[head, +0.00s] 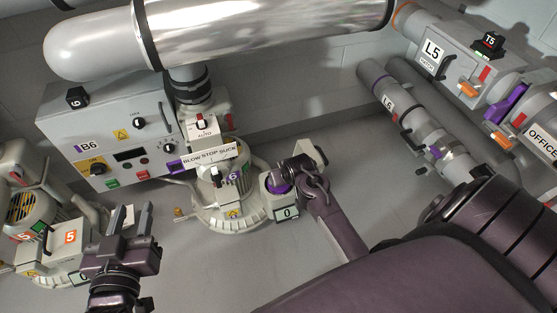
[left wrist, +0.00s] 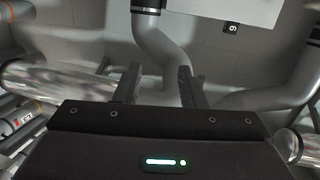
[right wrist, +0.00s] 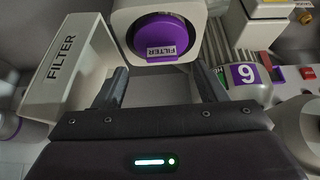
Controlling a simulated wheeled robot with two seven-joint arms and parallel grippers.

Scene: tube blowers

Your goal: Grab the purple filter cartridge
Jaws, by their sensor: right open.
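The purple filter cartridge (right wrist: 150,32) shows its round end, with a small FILTER label, inside a pale housing (right wrist: 194,14) in the right wrist view. In the head view the purple cartridge (head: 279,187) is partly covered by my right gripper (head: 296,170). In the right wrist view my right gripper (right wrist: 160,78) is open and empty, its fingertips just below the cartridge, one toward each side. A gap seems to remain between the fingers and the purple face. My left gripper (head: 131,212) is open and empty at the lower left of the head view, far from the cartridge.
A pale open box-shaped part marked FILTER (right wrist: 62,68) stands close left of the right gripper. A large metal duct (head: 230,28) crosses above. Grey floor is clear below the blower.

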